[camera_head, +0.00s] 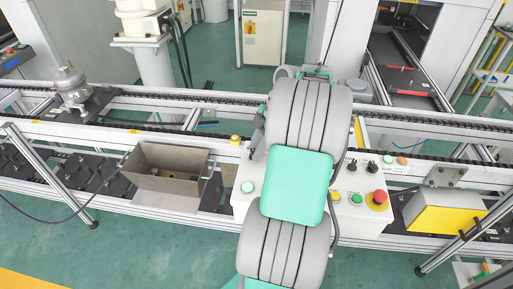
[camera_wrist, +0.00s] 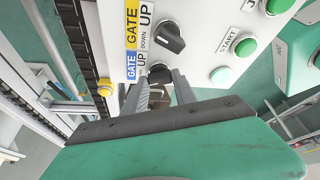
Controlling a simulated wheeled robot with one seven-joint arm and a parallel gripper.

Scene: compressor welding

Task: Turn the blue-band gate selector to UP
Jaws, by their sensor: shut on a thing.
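The blue-band gate selector (camera_wrist: 160,72) is a dark rotary knob on the white control panel (camera_wrist: 197,45). Its label (camera_wrist: 130,68) has a blue band reading GATE, with UP beside it. In the wrist view my gripper (camera_wrist: 161,80) has its two grey fingers on either side of this knob, shut on it. The fingers hide part of the knob, and its pointer direction cannot be told. A second black selector (camera_wrist: 169,38) with a yellow GATE band sits just above it in the picture. In the head view my arm hides the gripper and the blue-band selector.
On the panel, green buttons (camera_wrist: 221,75) lie right of the gripper, one marked START (camera_wrist: 246,47). In the head view a red emergency stop (camera_head: 377,199) is at the panel's right. An open metal box (camera_head: 165,180) stands left; conveyor rails (camera_head: 215,103) run behind.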

